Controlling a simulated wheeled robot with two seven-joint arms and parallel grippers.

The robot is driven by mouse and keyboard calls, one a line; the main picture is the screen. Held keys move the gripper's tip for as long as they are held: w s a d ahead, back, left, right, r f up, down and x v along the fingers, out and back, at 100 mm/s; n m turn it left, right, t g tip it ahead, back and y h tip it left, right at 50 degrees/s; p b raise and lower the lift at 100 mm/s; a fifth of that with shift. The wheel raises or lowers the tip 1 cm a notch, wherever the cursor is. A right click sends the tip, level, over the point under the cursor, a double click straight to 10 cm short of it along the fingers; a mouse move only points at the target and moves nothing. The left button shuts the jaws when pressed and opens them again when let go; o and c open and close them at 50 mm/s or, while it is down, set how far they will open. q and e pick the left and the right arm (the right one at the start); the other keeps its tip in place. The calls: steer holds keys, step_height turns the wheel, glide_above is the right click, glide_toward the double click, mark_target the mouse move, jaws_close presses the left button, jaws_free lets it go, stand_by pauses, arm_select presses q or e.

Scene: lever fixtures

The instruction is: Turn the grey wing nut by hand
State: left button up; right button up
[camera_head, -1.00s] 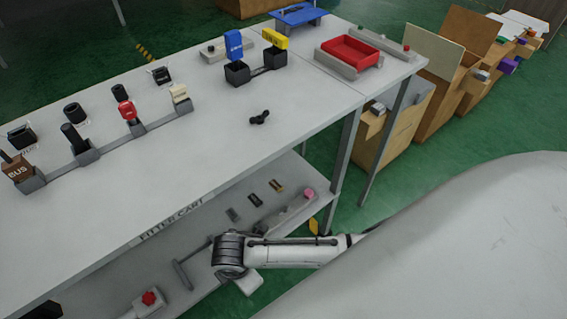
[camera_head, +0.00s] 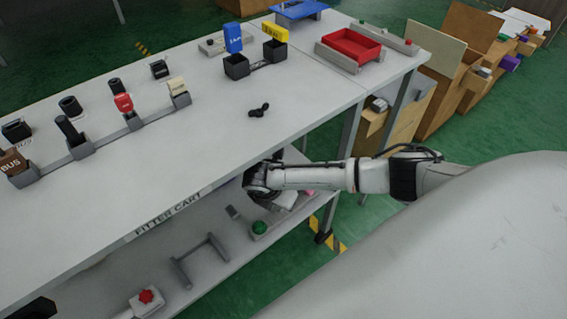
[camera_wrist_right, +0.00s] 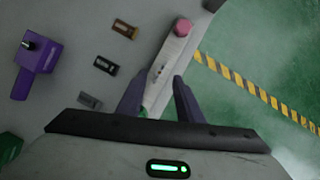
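A dark two-winged part (camera_head: 259,110) on the bare middle of the cart's top looks like the wing nut; it appears nearly black rather than grey. My right arm comes in from the right in the head view, its wrist at the cart's front edge, below and in front of this part. My right gripper (camera_wrist_right: 162,76) shows in the right wrist view with its two fingers apart, above a grey bar with a pink knob (camera_wrist_right: 182,27). I see nothing clearly held. The winged part is not seen in the right wrist view. My left gripper is out of view.
The cart's top (camera_head: 200,160) is clear around the winged part. Black knobs, a red switch and blue and yellow blocks stand behind it. The lower shelf holds a green knob (camera_head: 259,228), a dark handle (camera_head: 201,258) and a red knob (camera_head: 146,296). A purple fixture (camera_wrist_right: 36,72) shows below.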

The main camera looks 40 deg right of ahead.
mark_target(283, 212)
steer(key=shift+a+b+x, duration=0.1)
steer(key=shift+b+x, duration=0.25)
steer(key=shift+x, duration=0.85)
steer(key=shift+a+b+x, duration=0.15)
steer(key=shift+b+x, duration=0.15)
steer(key=shift+x, duration=0.9)
steer(key=shift+s, duration=0.1)
steer(key=shift+f, duration=0.1)
jaws_close()
